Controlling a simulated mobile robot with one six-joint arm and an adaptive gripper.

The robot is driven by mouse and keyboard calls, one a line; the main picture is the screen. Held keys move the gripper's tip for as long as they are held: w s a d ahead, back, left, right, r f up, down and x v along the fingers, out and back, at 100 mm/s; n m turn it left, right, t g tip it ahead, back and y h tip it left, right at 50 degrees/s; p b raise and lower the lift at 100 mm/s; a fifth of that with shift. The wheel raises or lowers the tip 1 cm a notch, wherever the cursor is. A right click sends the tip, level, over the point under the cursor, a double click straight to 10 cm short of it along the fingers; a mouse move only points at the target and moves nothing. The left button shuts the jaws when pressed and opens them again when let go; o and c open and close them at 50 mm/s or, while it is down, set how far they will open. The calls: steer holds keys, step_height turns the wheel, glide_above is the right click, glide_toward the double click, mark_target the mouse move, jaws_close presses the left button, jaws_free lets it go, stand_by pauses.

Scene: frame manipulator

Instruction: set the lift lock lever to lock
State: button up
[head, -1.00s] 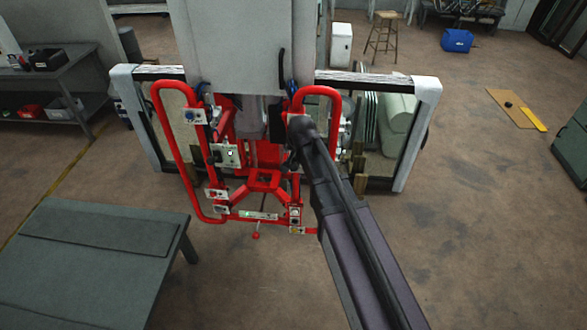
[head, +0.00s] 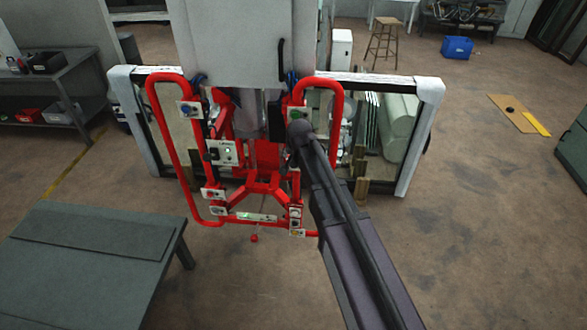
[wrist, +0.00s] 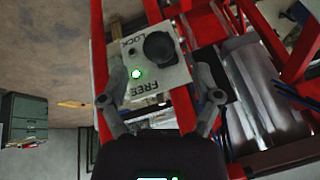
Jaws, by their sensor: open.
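The knob shows past the fingertips; contact cannot be told. In the head view the lock plate (head: 298,112) shows just above my arm's end, and the fingers are hidden.
The red tubular frame (head: 170,150) of the manipulator carries several other control plates (head: 224,153). Behind it stands a white-edged panel (head: 425,120). A grey table (head: 90,250) stands at the front left. The floor (head: 480,220) at the right is open.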

mark_target(294, 162)
steer(key=shift+b+x, duration=2)
steer(key=shift+x, duration=0.55)
jaws_close()
